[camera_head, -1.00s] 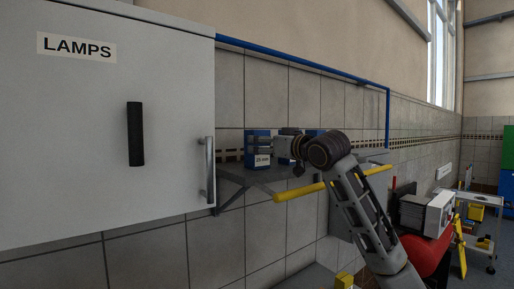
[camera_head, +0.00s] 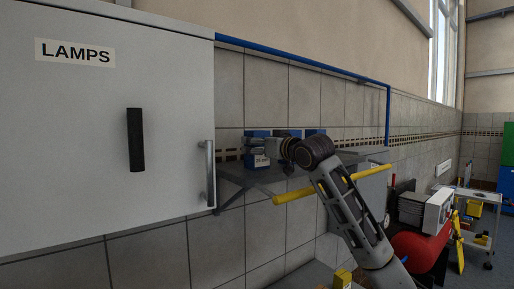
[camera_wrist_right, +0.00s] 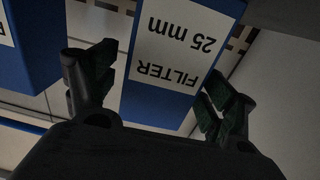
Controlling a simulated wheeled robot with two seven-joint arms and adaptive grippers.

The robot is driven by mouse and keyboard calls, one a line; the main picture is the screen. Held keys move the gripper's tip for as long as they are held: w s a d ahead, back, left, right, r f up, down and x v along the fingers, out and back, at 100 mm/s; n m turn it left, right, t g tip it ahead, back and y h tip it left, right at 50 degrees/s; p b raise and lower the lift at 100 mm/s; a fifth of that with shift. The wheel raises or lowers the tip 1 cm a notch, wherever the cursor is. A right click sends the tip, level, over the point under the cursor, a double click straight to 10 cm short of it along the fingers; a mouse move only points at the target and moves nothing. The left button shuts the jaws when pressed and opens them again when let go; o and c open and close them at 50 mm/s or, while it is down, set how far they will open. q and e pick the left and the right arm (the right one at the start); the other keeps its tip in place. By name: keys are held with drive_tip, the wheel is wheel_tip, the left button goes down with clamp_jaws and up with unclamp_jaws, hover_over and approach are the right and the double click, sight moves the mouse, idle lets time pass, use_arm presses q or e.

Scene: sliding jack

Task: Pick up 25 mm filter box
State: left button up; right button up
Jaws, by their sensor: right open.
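The 25 mm filter box (camera_head: 262,161) is blue with a white label and stands on the grey wall shelf, partly hidden by my right gripper (camera_head: 262,143). In the right wrist view the box (camera_wrist_right: 178,45) appears upside down, its label reading "FILTER 25 mm". My right gripper (camera_wrist_right: 160,70) is open there, with one dark finger on each side of the box. The right finger looks very near the box's edge; I cannot tell whether it touches. My left gripper is not in view.
Another blue labelled box (camera_wrist_right: 32,45) stands close beside the left finger. More blue shows on the shelf (camera_head: 230,172) behind my arm (camera_head: 315,132). A yellow bar (camera_head: 295,196) runs along the shelf front. A grey LAMPS cabinet (camera_head: 75,150) with handles stands at left.

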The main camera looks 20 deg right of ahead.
drive_tip(key=shift+w+a, duration=0.25)
drive_tip(key=shift+w, duration=0.45)
drive_tip(key=c, duration=1.3)
drive_tip(key=shift+s+d+r, duration=0.1)
drive_tip(key=shift+s+r, duration=0.05)
drive_tip(key=shift+r, duration=0.05)
drive_tip(key=shift+r, duration=0.2)
drive_tip(key=shift+s+r+b, duration=0.1)
drive_tip(key=shift+r+b, duration=0.75)
drive_tip(key=shift+r, duration=2.25)
drive_tip(key=shift+s+d+b, duration=0.2)
drive_tip(key=shift+s+b, duration=0.1)
drive_tip(key=shift+s, duration=0.25)
drive_tip(key=shift+d+b+v, duration=0.15)
drive_tip(key=shift+b+v, duration=1.15)
drive_tip(key=shift+v, duration=3.3)
drive_tip(key=shift+d+b+v, duration=0.15)
drive_tip(key=shift+b+v, duration=1.15)
drive_tip(key=shift+v, duration=3.3)
